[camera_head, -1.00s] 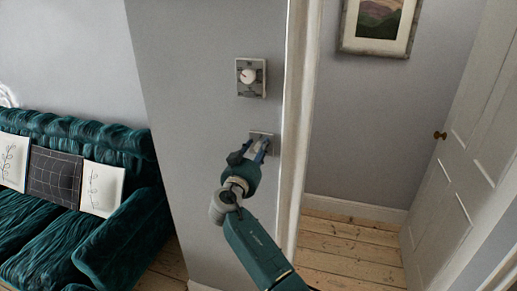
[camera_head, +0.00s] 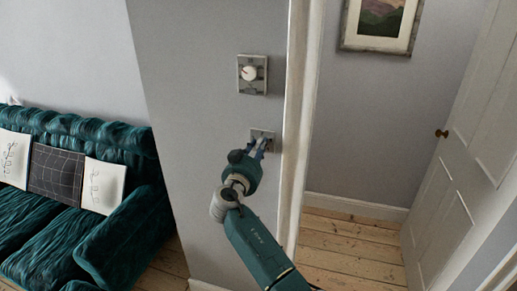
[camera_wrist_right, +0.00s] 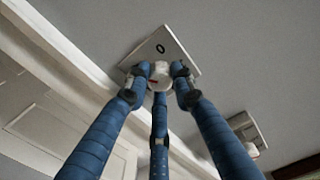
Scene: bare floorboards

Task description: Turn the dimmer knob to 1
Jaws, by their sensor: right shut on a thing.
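The dimmer knob (camera_wrist_right: 160,71) is a small white knob with a red mark on the side toward the camera. It sits on a square light plate (camera_wrist_right: 183,51) that bears a dark "0". In the head view this plate (camera_head: 270,134) is the lower one on the grey wall, beside the door frame. My right gripper (camera_head: 260,145) is at the plate and partly hides it. In the right wrist view its blue fingers are closed around the knob, one on each side and one below. The knob itself is hidden in the head view. My left gripper is not in view.
A second plate with a white dial (camera_head: 250,73) is on the wall above. The white door frame (camera_head: 300,110) stands close on the right, with a white door (camera_head: 465,150) beyond. A green sofa (camera_head: 100,220) with cushions is at the left.

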